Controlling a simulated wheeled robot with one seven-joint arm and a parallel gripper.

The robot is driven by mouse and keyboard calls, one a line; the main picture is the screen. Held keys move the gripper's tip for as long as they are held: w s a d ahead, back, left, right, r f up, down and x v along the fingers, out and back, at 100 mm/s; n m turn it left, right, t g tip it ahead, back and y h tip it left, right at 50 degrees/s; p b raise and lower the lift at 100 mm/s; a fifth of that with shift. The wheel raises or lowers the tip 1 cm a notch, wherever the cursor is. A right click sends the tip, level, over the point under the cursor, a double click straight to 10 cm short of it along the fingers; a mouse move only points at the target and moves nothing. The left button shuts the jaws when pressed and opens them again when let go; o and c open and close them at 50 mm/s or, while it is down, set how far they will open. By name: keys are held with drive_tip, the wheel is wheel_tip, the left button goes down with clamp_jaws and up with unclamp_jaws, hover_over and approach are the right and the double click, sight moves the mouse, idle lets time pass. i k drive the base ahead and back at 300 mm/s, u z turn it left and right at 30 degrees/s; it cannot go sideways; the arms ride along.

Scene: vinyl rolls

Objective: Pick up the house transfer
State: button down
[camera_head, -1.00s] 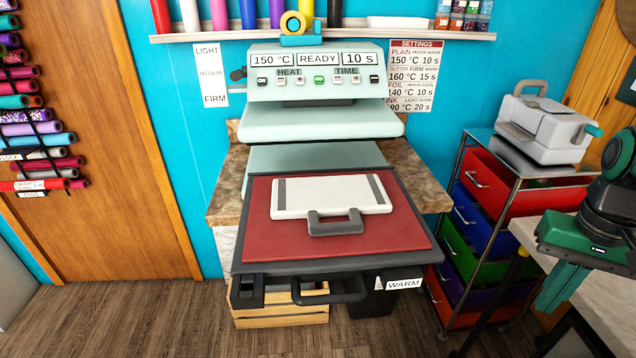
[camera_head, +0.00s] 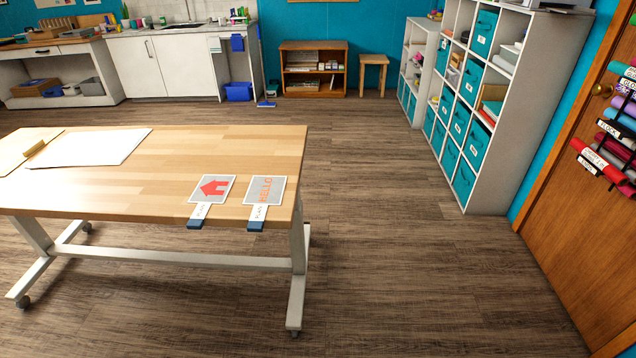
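The house transfer (camera_head: 213,188) is a grey square sheet with a red house shape, lying flat near the front right edge of the wooden table (camera_head: 230,150). A white label tab with a dark blue end sticks out from it over the table's front edge. Just right of it lies a similar transfer (camera_head: 266,190) with orange "HELLO" lettering and its own tab. The two lie side by side with a small gap. My gripper is not in view.
White paper sheets (camera_head: 85,148) lie on the table's left part. A white cube shelf (camera_head: 480,100) with teal bins and a wooden door (camera_head: 580,200) stand at the right. The wood floor (camera_head: 400,240) right of the table is clear.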

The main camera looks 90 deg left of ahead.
sight(211, 189)
drive_tip(key=k, duration=0.45)
drive_tip(key=u, duration=0.65)
drive_tip(key=i, duration=0.45)
drive_tip(key=u, duration=3.15)
drive_tip(key=i, duration=0.1)
drive_tip(key=z, duration=0.1)
